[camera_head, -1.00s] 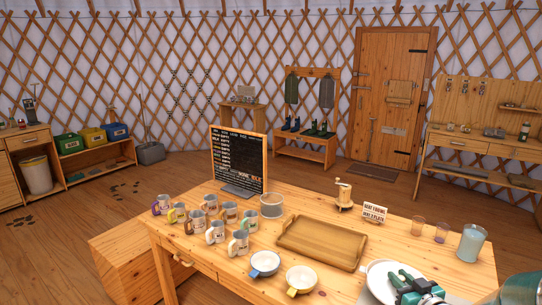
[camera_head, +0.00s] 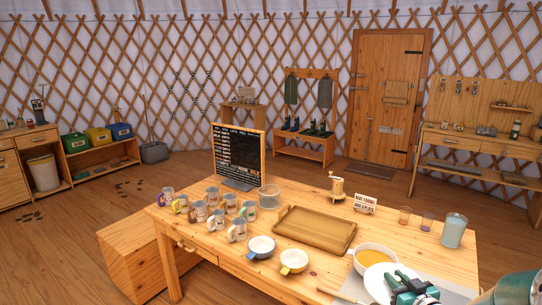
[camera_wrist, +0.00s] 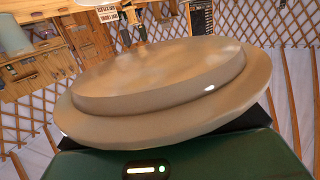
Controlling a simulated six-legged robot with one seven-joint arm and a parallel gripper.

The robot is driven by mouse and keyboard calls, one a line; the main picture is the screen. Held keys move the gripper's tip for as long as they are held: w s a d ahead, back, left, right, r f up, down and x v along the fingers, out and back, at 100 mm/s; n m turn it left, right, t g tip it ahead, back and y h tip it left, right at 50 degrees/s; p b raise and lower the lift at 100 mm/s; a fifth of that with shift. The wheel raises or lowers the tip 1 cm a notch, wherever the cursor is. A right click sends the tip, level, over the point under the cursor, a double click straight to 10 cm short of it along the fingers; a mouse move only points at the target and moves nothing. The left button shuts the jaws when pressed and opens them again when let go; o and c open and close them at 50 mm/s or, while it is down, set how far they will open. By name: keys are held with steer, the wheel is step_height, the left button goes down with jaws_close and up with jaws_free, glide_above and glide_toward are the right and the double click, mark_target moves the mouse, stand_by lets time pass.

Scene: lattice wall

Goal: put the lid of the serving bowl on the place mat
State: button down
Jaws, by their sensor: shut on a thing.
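The serving bowl (camera_head: 376,254) stands uncovered on the table in the head view, with orange contents showing. Its round white lid (camera_head: 380,284) is in my gripper (camera_head: 402,283), just in front of the bowl and overlapping its near rim in the picture. My green and dark gripper is shut on the lid. In the wrist view the lid (camera_wrist: 160,95) fills the middle as a tilted beige disc and hides the fingertips' hold. A greyish place mat (camera_head: 351,286) shows partly beside and below the bowl; the lid and my arm hide much of it.
A wooden tray (camera_head: 316,246) lies left of the bowl. A wooden handle (camera_head: 340,295) lies near the mat's front. Two bowls (camera_head: 261,247), several mugs (camera_head: 214,218) and a menu board (camera_head: 238,155) stand left.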

steer(key=a+f+m+h, duration=0.2)
steer(key=a+f+h, duration=0.1)
steer(key=a+f, duration=1.6)
steer(key=shift+s+a+f, duration=0.15)
steer(key=shift+f, duration=0.15)
steer(key=shift+r, duration=0.1)
